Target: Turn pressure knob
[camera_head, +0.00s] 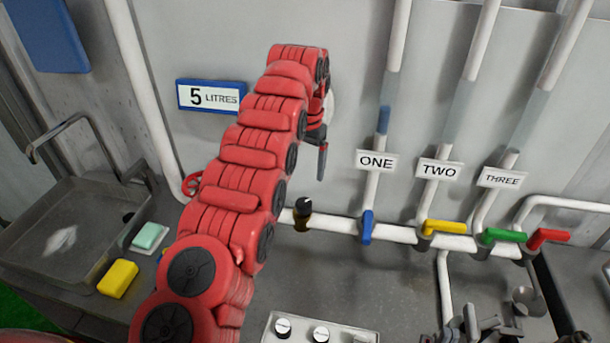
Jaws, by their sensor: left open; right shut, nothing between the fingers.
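My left arm reaches up across the middle of the view to the wall. Its gripper (321,155) is seen edge-on and open near the wall, in front of a pale round thing (330,105) that it mostly hides. A small dark knob (302,205) on a brass-coloured base stands on the white pipe below that gripper, apart from it. Two black-and-white round knobs (283,327) (320,334) sit on a white panel (268,338) at the bottom edge. No label tells which is the pressure knob. My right gripper (480,328) is partly in view at the bottom right, shut and empty.
Pipes labelled ONE (376,161), TWO (438,169) and THREE (502,178) carry blue (367,227), yellow (444,227) and green (504,235) levers. A red lever (548,237) is further right. A sink (60,235), sponge (118,279) and soap (150,236) are left.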

